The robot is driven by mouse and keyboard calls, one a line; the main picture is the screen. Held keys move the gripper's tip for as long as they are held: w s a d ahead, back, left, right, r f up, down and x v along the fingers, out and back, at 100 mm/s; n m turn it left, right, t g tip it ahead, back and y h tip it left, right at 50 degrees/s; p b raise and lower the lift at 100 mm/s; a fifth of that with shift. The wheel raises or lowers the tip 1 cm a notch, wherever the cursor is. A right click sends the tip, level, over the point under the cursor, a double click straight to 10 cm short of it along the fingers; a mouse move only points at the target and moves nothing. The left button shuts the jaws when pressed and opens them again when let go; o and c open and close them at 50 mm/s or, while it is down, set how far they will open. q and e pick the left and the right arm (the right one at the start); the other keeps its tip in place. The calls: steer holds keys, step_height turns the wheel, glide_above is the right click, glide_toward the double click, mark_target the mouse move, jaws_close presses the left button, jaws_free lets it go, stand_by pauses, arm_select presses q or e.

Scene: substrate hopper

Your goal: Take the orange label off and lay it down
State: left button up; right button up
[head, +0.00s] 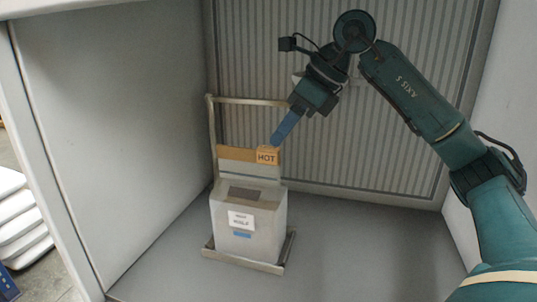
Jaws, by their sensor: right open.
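The orange label (267,157), marked HOT, sits at the right end of an orange band on the upright back of the hopper (222,214). My right gripper (276,142) reaches in from the upper right. Its blue fingers point down and left, with their tips just above the label. The fingers overlap in this view, and the gap between them is hard to see. The gripper is open, and the label still lies against the hopper's back. I cannot tell whether a finger touches it. My left gripper is not in view.
The hopper has a dark opening on top, a white label (241,220) in front and a metal tray base (244,262). A tubular metal frame (250,101) rises behind it. A ribbed panel (420,120) closes the back. The grey floor (370,250) to the right is clear.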

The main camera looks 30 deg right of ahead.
mark_target(270, 148)
steer(key=x, duration=0.5)
steer(key=shift+d, duration=0.15)
steer(key=shift+c, duration=0.5)
jaws_close()
